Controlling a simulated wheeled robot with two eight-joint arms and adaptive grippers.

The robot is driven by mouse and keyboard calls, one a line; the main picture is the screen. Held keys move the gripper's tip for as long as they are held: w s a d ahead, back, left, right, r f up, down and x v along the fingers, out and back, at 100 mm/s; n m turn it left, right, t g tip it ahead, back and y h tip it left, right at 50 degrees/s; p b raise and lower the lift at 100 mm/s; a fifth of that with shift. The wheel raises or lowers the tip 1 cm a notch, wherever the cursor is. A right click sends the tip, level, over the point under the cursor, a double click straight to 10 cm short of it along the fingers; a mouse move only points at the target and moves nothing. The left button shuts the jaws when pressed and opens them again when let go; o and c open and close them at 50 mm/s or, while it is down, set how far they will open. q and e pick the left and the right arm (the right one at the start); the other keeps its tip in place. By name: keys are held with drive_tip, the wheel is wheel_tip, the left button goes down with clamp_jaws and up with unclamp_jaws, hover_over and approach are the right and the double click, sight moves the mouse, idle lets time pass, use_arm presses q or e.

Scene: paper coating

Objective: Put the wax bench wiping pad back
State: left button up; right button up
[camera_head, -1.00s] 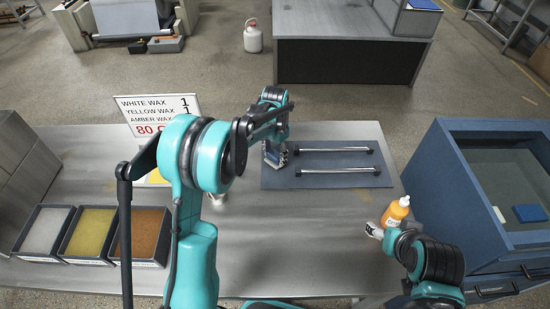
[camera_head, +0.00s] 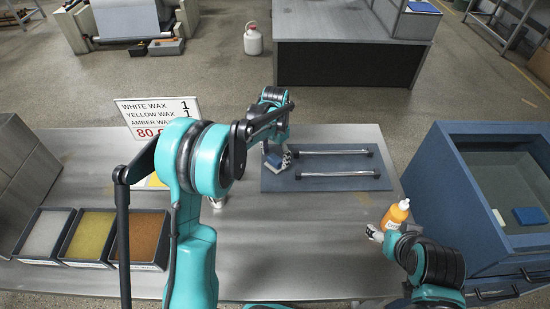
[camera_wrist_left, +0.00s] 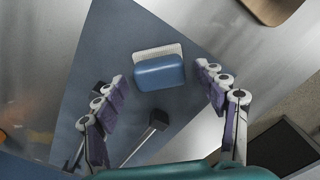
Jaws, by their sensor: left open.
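The wiping pad, a blue block on a whitish base, lies at the left edge of the blue-grey mat (camera_head: 330,182). It shows in the left wrist view (camera_wrist_left: 160,72) and, partly hidden, in the head view (camera_head: 273,160). My left gripper (camera_head: 283,162) is open just beside and above the pad. In the left wrist view its fingers (camera_wrist_left: 163,88) are spread wide with the pad between and beyond them, apart from both. My right gripper (camera_head: 373,233) is beside an orange bottle (camera_head: 396,215); its jaw state is unclear.
Two metal bars (camera_head: 338,174) on black end blocks lie on the mat. Wax trays (camera_head: 90,236) and a wax sign (camera_head: 158,112) are at left. A blue tank (camera_head: 480,268) with a blue block (camera_head: 529,215) stands at right. The front middle of the bench is clear.

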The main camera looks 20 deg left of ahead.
sight(275, 158)
use_arm(q)
wheel_tip(275, 158, up, 10)
drive_tip(key=p, duration=0.3)
drive_tip(key=s+r+n+t, duration=0.25)
drive_tip(key=s+r, duration=0.55)
drive_tip(key=s, duration=0.4)
drive_tip(key=s+f+n+t, duration=0.1)
drive_tip(key=s+t, duration=0.1)
drive_tip(key=s, duration=0.5)
drive_tip(key=s+f+n+t, duration=0.2)
drive_tip(key=s, duration=0.5)
drive_tip(key=shift+f+t, duration=0.25)
drive_tip(key=shift+t, duration=0.1)
drive_tip(key=shift+a, duration=0.1)
drive_tip(key=shift+f+b, duration=0.8)
drive_tip(key=shift+b, duration=0.1)
